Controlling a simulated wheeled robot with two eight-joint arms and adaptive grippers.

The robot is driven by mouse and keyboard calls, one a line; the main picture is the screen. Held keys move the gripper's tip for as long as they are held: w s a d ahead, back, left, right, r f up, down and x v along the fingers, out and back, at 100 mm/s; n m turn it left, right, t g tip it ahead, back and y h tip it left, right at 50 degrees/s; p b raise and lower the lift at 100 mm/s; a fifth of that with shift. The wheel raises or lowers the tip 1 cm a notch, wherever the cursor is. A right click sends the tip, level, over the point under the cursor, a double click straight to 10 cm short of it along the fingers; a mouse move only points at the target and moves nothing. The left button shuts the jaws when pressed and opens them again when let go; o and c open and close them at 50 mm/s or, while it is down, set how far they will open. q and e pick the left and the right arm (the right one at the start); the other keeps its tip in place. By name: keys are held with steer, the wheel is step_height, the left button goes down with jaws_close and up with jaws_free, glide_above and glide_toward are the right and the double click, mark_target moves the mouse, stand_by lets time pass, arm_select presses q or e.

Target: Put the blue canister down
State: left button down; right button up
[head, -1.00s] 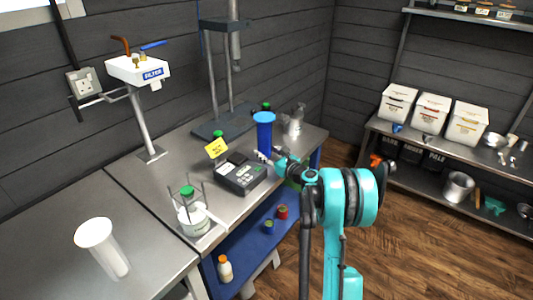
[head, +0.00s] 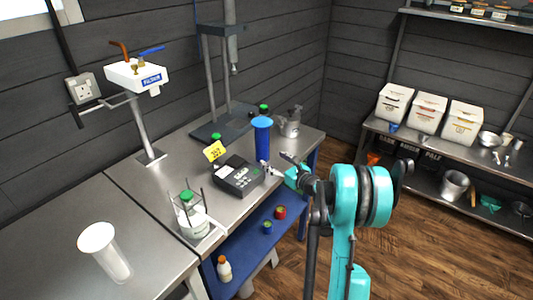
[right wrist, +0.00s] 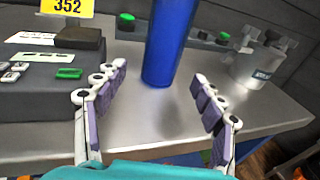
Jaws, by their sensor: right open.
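The blue canister (head: 262,140) stands upright on the steel bench, just right of a dark meter with a yellow tag. In the right wrist view the canister (right wrist: 168,45) stands beyond my fingertips, with its base on the bench and its top out of the picture. My right gripper (head: 277,163) is at the bench's front edge, in front of the canister. My left gripper is not in view.
The meter (head: 238,177) sits close to the canister's left. A grey metal jug (head: 290,124) stands behind it to the right. A green-capped bottle in a wire rack (head: 192,215) and a white cylinder (head: 105,250) are further left. Bare bench lies right of the canister.

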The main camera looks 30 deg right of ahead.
steer(key=s, duration=0.5)
steer(key=shift+d+r+p, duration=0.25)
steer(key=shift+d+p, duration=0.1)
steer(key=shift+p, duration=0.05)
